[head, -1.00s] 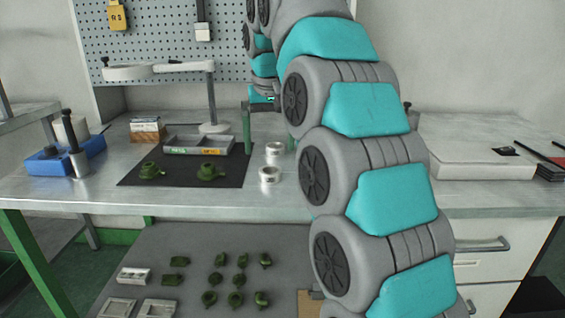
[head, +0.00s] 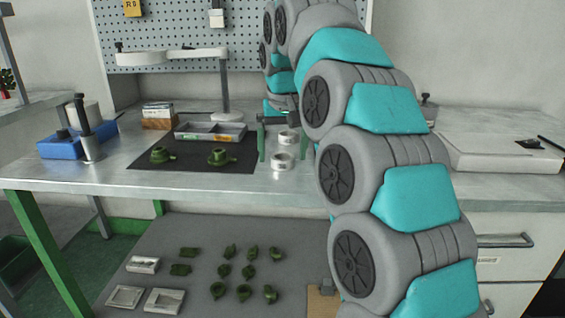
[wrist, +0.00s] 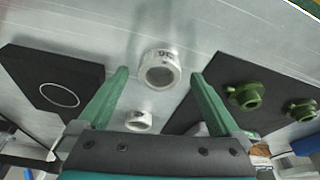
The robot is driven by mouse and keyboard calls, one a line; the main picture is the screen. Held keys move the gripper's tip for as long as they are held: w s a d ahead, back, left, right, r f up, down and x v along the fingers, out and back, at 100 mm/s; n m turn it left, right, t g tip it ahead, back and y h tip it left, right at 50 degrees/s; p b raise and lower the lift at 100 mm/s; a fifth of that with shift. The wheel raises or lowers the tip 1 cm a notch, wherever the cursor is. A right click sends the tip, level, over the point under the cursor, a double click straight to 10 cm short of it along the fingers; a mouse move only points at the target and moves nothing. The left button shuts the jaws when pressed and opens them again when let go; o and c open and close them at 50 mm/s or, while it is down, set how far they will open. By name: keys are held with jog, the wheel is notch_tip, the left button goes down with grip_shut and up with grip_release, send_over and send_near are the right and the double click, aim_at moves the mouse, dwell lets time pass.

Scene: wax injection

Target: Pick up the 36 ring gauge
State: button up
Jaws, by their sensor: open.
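A white ring gauge (head: 283,161) stands on the workbench at the front. In the wrist view this ring gauge (wrist: 147,78) shows larger, with dark marking that looks like 36, upside down. A second white ring gauge (head: 287,138) stands behind it and shows lower in the wrist view (wrist: 139,121); its marking is too small to read. My gripper (wrist: 160,74) is open and empty, its green fingers on either side of the front ring in the picture and apart from it. In the head view my gripper (head: 286,150) is over the rings, partly hidden by my arm.
A black mat (head: 135,180) with two green wax pieces (head: 221,157) and a grey divided tray (head: 210,139) lies left of the rings. A black plate with a white circle (wrist: 60,94) shows at left in the wrist view. A white box (head: 490,155) stands at right.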

jog(key=shift+w+f, duration=0.1)
jog(key=shift+f, duration=0.2)
jog(key=shift+c, duration=0.2)
grip_shut()
dwell(0.4)
jog(key=shift+r, duration=0.1)
